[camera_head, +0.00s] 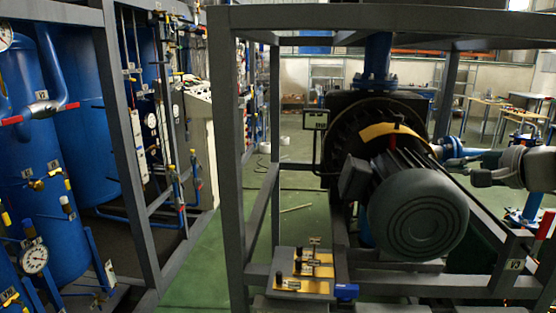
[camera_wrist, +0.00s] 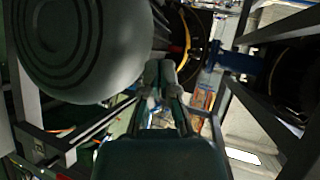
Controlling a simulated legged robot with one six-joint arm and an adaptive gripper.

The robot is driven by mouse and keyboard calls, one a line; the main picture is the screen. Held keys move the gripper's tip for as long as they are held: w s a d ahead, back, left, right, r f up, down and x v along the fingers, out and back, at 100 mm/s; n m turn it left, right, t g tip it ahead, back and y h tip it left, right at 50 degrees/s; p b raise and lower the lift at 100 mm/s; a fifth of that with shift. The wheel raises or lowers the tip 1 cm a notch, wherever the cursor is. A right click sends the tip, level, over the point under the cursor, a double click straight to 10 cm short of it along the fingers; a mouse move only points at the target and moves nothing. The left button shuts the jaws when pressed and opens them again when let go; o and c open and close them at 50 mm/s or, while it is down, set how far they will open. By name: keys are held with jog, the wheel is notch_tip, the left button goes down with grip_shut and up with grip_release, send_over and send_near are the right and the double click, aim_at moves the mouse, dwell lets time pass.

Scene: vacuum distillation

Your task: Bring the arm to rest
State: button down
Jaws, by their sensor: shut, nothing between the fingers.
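My gripper (camera_head: 478,174) reaches in from the right edge in the head view, to the right of the large grey motor (camera_head: 418,213). In the wrist view my gripper (camera_wrist: 159,77) points away from the camera, its two fingers together with nothing between them. The motor (camera_wrist: 78,45) fills the upper left of that view, close beside the fingers. I cannot tell the exact gap between them.
A dark steel frame (camera_head: 240,150) surrounds the motor. A panel with black knobs (camera_head: 302,270) sits low in front. Blue tanks (camera_head: 85,130) with gauges and valves stand at left. Green floor (camera_head: 205,262) lies open between the racks. Tables (camera_head: 490,103) stand far right.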

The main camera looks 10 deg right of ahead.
jog(key=s+a+f+n+g+h, duration=0.1)
jog(key=s+a+f+n+g, duration=0.15)
jog(key=s+a+f, duration=0.35)
jog(key=s+a+f+n+g, duration=0.25)
jog(key=a+f, duration=0.25)
jog(key=a, duration=0.4)
jog(key=s+a+f+n+g+h, duration=0.1)
jog(key=s+a+f+n+g, duration=0.15)
jog(key=a+f, duration=0.35)
jog(key=s+a+f+n+h, duration=0.2)
jog(key=s+f+n, duration=0.4)
jog(key=s, duration=0.2)
jog(key=shift+s+a+f+h, duration=0.25)
jog(key=shift+a+f+h, duration=0.05)
jog(key=shift+a+f, duration=0.1)
